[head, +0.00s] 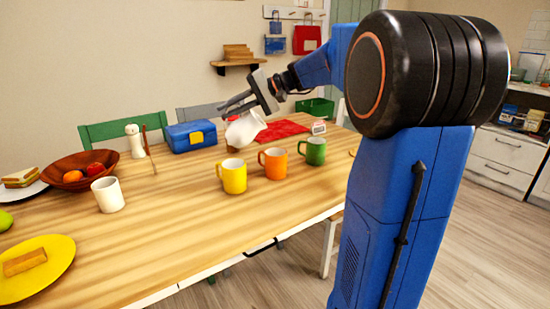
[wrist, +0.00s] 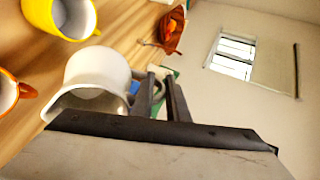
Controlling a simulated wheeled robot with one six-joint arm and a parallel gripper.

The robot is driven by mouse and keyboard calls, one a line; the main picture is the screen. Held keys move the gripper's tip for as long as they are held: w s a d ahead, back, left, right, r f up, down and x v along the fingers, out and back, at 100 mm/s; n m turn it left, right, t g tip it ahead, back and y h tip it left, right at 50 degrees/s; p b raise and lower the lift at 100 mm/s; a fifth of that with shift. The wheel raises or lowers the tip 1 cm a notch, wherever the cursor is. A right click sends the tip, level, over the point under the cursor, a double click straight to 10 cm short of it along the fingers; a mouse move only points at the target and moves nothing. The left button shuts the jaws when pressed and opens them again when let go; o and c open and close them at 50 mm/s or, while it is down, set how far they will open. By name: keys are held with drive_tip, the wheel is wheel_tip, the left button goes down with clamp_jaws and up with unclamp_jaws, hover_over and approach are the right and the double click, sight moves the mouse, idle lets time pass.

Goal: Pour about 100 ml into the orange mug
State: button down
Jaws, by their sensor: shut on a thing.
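The orange mug (head: 273,164) stands upright on the wooden table between a yellow mug (head: 233,177) and a green mug (head: 313,151). My gripper (head: 238,106) is shut on a white jug (head: 246,129) and holds it tilted above the table, behind the yellow and orange mugs as seen from the head. In the wrist view the jug (wrist: 98,68) sits by my gripper's fingers (wrist: 162,92), with the orange mug (wrist: 8,94) at the left edge and the yellow mug (wrist: 45,18) at the top left. No stream of liquid shows.
A white mug (head: 108,195), a wooden bowl of fruit (head: 70,179) and a yellow plate (head: 50,271) are on the left. A blue box (head: 190,137) and a red mat (head: 282,131) lie farther back. The table's front middle is clear.

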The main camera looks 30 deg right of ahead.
drive_tip(key=shift+w+a+f+g+h, duration=0.15)
drive_tip(key=shift+a+f+g+h, duration=0.1)
drive_tip(key=shift+a+g+h, duration=0.05)
idle(0.9)
